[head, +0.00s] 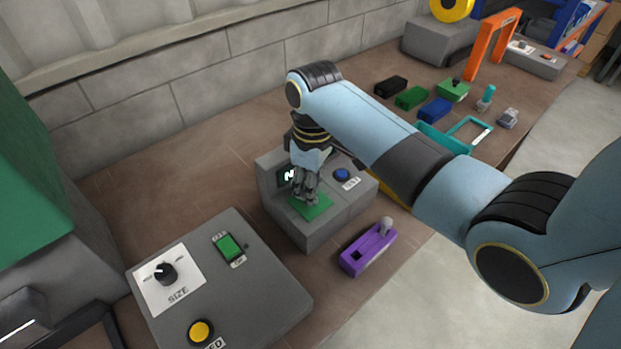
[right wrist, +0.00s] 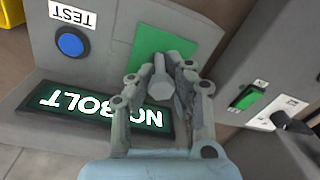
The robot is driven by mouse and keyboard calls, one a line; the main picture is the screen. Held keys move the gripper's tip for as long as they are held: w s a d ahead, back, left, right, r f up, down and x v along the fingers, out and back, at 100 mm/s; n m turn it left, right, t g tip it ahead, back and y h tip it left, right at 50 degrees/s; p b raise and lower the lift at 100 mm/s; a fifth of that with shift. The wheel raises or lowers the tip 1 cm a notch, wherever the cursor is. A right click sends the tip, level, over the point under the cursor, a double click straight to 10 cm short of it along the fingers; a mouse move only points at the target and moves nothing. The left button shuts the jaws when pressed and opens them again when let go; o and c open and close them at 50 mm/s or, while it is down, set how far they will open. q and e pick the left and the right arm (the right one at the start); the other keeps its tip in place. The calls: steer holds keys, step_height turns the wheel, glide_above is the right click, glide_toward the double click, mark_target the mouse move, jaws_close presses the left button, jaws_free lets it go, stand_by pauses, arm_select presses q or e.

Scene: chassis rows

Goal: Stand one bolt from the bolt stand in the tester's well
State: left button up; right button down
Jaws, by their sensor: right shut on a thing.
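My right gripper (head: 306,190) is over the grey tester (head: 318,233), close above its green top plate (head: 318,210). In the right wrist view, my right gripper (right wrist: 163,85) is shut on a grey bolt (right wrist: 160,89), its hexagonal head towards the camera and its shank pointing at the green plate (right wrist: 158,45). The well is hidden, and I cannot tell whether the bolt tip is in it. The tester's display (right wrist: 95,108) reads NO BOLT. The purple bolt stand (head: 366,250) holds one grey bolt (head: 386,226) upright, beside a dark empty hole. My left gripper does not show.
A grey control box (head: 255,280) with a SIZE knob (head: 165,273), green switch (head: 229,246) and yellow button (head: 200,331) stands left of the tester. The tester has a blue TEST button (head: 341,174). Coloured blocks and an orange arch (head: 493,42) stand farther back.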

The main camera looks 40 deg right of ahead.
steer(key=shift+f+b, duration=0.35)
steer(key=shift+f, duration=0.45)
steer(key=c, duration=1.2)
jaws_free()
steer(key=r, duration=1.2)
steer(key=shift+w+d, duration=0.15)
steer(key=shift+d, duration=0.1)
steer(key=shift+f, duration=0.1)
